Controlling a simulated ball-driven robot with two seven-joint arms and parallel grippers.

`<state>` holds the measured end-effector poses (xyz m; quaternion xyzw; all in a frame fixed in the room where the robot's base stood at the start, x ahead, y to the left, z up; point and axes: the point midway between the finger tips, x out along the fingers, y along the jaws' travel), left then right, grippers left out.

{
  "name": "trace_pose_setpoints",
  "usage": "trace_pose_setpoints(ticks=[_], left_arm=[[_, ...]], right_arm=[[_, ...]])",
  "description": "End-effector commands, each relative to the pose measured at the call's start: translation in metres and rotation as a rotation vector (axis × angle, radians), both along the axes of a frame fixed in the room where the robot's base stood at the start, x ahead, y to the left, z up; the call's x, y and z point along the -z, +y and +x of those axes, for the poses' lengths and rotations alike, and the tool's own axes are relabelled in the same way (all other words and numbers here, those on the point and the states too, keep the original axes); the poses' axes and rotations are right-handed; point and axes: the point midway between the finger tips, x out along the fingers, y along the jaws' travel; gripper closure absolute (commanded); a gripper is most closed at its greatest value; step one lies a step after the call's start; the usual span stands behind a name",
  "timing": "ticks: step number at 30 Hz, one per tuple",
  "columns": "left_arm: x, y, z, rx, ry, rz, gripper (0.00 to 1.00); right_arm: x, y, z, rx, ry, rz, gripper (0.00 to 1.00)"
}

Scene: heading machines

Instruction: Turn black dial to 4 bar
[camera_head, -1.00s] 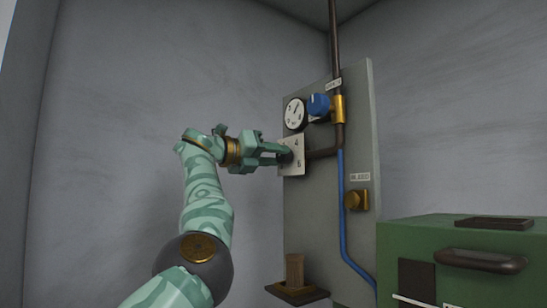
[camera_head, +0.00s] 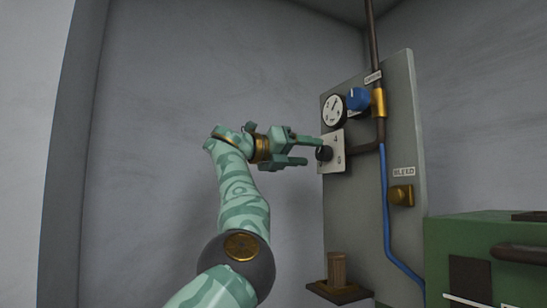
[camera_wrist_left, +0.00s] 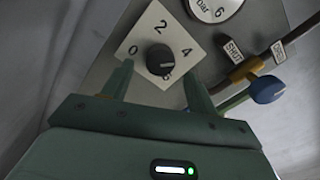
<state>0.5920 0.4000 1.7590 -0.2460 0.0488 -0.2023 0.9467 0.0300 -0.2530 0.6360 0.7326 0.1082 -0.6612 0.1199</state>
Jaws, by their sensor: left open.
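The black dial (camera_head: 324,153) sits on a pale square plate (camera_head: 337,158) on the grey panel. In the left wrist view the dial (camera_wrist_left: 160,59) shows whole, with 0, 2 and 4 readable around it and another figure partly hidden below it. I cannot tell for sure where its pointer stands. My left gripper (camera_head: 312,152) is open in front of the dial. In the left wrist view its fingertips (camera_wrist_left: 157,72) lie either side of the dial's lower part, with nothing held. A round white gauge (camera_head: 334,111) is above the plate; I cannot read its needle exactly. My right gripper is not in view.
A blue knob (camera_head: 357,98) is beside the gauge, on a brass fitting (camera_head: 378,102) of a brown pipe. A brass bleed valve (camera_head: 401,195) is lower right. A green machine (camera_head: 470,235) stands at right, and a small shelf (camera_head: 339,293) below. Left of the panel is free.

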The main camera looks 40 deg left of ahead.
Motion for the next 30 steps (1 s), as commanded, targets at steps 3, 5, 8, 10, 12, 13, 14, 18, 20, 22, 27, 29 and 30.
trace_pose_setpoints(ticks=[3,5,8,10,12,13,14,18,20,22,27,29,30], left_arm=[[0.008,0.014,-0.028,-0.004,-0.002,-0.002,0.41],[0.008,0.022,-0.044,-0.005,0.000,-0.001,0.41],[0.008,0.033,-0.069,-0.004,0.000,-0.001,0.41],[0.007,0.040,-0.084,-0.004,0.001,-0.001,0.41],[0.007,0.046,-0.098,-0.003,0.001,-0.001,0.41],[0.006,0.047,-0.103,-0.002,0.002,-0.001,0.41],[0.006,0.049,-0.107,-0.001,0.003,-0.001,0.41],[0.004,0.055,-0.120,-0.001,0.003,0.000,0.41],[0.004,0.055,-0.123,0.001,0.003,0.000,0.41],[0.003,0.056,-0.124,0.001,0.003,-0.001,0.41],[0.003,0.056,-0.124,0.001,0.003,-0.001,0.41],[0.003,0.056,-0.124,0.001,0.003,-0.001,0.41],[0.003,0.056,-0.124,0.001,0.003,0.000,0.41]], right_arm=[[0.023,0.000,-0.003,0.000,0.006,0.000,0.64],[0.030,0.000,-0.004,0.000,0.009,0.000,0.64],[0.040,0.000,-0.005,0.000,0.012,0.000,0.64],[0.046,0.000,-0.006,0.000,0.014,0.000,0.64],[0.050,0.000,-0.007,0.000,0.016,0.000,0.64],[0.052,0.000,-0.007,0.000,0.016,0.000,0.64],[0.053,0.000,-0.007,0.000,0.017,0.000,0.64],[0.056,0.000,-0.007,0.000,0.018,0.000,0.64],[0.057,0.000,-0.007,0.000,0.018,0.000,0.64],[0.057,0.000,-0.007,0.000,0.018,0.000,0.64],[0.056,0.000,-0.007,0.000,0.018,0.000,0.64],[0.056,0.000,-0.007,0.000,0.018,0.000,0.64],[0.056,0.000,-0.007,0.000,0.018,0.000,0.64]])
